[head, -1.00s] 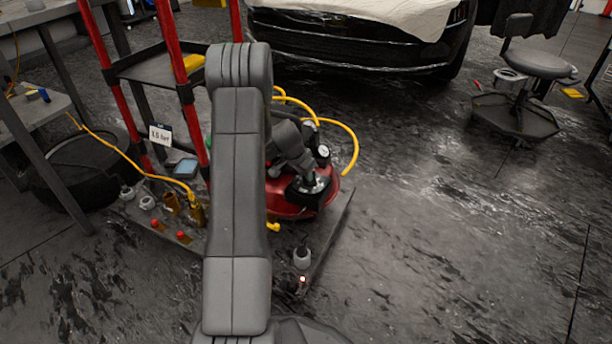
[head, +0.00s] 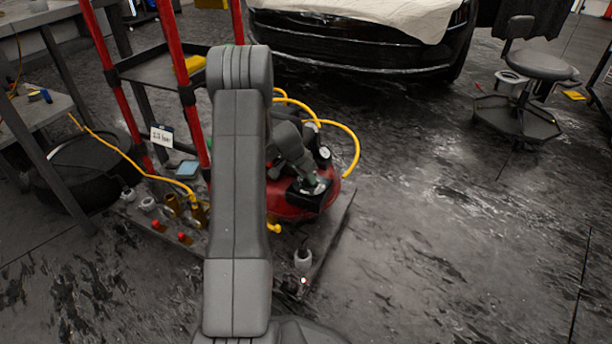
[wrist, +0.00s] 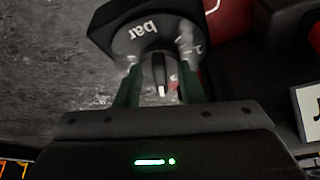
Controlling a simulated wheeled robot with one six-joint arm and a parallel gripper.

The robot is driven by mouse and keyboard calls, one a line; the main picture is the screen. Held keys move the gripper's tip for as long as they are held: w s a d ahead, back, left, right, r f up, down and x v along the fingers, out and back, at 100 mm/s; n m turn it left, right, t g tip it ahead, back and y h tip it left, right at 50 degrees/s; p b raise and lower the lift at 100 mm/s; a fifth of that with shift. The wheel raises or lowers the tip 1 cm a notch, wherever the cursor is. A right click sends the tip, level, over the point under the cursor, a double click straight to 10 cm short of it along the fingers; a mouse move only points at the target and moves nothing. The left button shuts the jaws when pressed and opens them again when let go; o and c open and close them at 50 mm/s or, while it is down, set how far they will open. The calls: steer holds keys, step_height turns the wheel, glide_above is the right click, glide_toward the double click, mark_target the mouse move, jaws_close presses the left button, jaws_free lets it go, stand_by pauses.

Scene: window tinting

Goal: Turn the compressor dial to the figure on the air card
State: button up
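The compressor (head: 290,208) is a red tank on the floor, partly hidden behind my arm in the head view. Its dial (wrist: 150,35), a dark face marked "bar" with a "1" at right, fills the top of the wrist view. A narrow dark knob (wrist: 158,72) with a white pointer tip stands on it. My gripper (wrist: 160,78) has its two green fingers on either side of the knob, with gaps seemingly showing, so it looks open around it. In the head view my gripper (head: 312,184) is at the dial's black housing. The white air card (head: 162,136) is blurred now; it read 1.5 bar earlier.
A red-framed cart (head: 150,68) stands left of my arm. Yellow hose (head: 352,145) loops behind the compressor and across to the left bench (head: 35,110). Brass fittings and red-capped parts sit by the cart. Floor at right is open up to the stool (head: 540,65).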

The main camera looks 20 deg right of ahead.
steer(key=p+v, duration=0.4)
steer(key=v, duration=1)
steer(key=shift+p, duration=0.3)
steer(key=shift+f, duration=0.1)
steer(key=b+x, duration=0.4)
steer(key=x, duration=1)
steer(key=shift+b, duration=0.35)
